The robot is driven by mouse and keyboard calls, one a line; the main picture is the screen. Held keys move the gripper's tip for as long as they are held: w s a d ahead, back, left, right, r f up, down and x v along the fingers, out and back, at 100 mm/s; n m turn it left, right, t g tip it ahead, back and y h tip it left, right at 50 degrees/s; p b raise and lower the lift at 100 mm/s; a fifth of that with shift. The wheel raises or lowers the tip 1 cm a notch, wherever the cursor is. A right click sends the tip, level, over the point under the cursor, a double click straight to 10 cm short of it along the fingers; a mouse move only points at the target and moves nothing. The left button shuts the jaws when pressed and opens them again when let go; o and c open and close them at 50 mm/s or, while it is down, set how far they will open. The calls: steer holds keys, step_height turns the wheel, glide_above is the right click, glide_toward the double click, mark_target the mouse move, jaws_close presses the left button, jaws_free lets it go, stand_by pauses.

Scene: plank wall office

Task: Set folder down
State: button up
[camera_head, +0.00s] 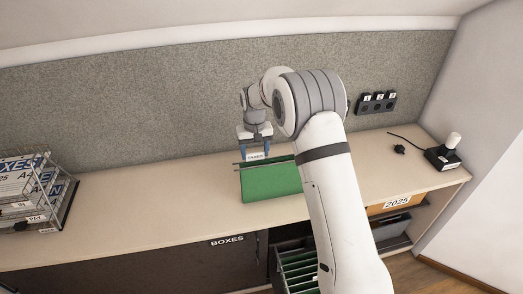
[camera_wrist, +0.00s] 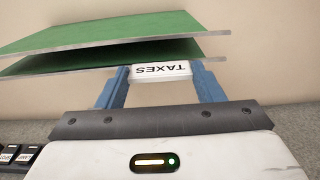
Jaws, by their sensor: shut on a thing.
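The green hanging folder (camera_head: 272,183) has a white tab (camera_wrist: 163,71) that reads TAXES. My gripper (camera_head: 255,152) is shut on the folder at this tab. In the wrist view, the blue fingers stand on both sides of the tab, and the folder's two green panels (camera_wrist: 110,33) spread apart beyond it. My arm hides the folder's right end.
A wire tray rack (camera_head: 38,195) with papers stands at the far left. A black device with a white knob (camera_head: 443,156) and a cable sit at the right. An open drawer with green folders (camera_head: 298,270) is below the counter. The counter left of the folder is clear.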

steer(key=o, duration=1.3)
